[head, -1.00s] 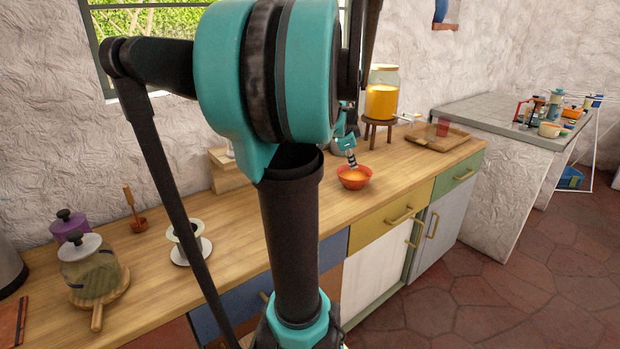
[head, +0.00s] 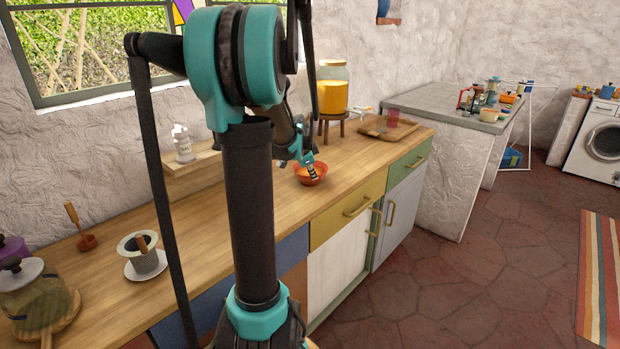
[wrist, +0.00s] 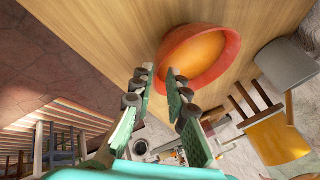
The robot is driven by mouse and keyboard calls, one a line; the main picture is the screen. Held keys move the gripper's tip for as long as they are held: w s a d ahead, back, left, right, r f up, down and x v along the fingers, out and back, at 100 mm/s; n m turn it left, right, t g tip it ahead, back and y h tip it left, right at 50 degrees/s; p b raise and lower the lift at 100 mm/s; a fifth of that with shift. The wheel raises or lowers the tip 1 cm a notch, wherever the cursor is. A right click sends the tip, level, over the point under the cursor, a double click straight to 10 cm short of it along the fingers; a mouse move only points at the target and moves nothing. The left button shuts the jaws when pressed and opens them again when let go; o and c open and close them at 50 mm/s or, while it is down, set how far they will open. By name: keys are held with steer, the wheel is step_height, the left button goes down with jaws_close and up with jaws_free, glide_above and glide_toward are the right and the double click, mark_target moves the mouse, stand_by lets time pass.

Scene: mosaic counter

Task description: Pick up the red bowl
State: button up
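In the wrist view the bowl (wrist: 232,70) fills the upper middle. My gripper (wrist: 159,72) is open, with a clear gap between its two fingers. The bowl's rim shows between the fingertips, and the right finger overlaps the bowl in the picture; I cannot tell whether they touch. In the head view my gripper (head: 310,167) is right at the bowl and hides part of it.
A jar of orange liquid (head: 333,92) on a wooden stand is behind the bowl. A wooden tray (head: 372,126) with a reddish glass (head: 393,118) lies to the right. A white cup-like item on a saucer (head: 146,268) stands to the left. The counter around the bowl is mostly clear.

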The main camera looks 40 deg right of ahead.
steer(key=shift+a+x, duration=0.2)
steer(key=shift+x, duration=2.45)
steer(key=shift+f, duration=0.1)
jaws_close()
